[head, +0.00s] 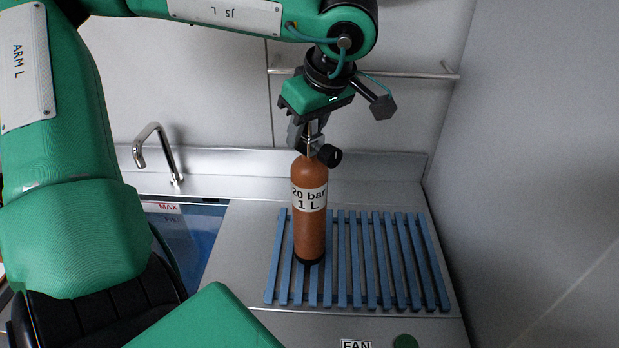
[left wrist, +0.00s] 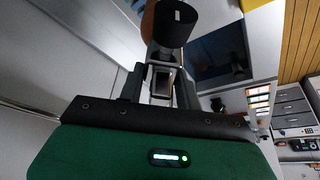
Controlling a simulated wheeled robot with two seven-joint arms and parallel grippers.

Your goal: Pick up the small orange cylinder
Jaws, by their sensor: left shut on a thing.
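The orange cylinder (head: 309,230) stands upright over the blue slatted rack in the head view, with a white label reading "20 bar 1 L" and a dark base. A black knob and valve (head: 328,155) sit at its top. My left gripper (head: 308,140) comes down from above and is shut on the valve at the cylinder's top. In the left wrist view, the jaws (left wrist: 160,88) are around the valve, with the black knob (left wrist: 175,22) beyond them and a bit of orange behind it. Whether the base touches the slats is hard to tell. My right gripper is not in view.
The blue slatted rack (head: 387,260) lies on a steel counter, with free slats right of the cylinder. A sink basin (head: 190,240) and tap (head: 155,150) are at left. A wall rail (head: 420,74) runs behind. A grey wall (head: 540,170) closes the right side.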

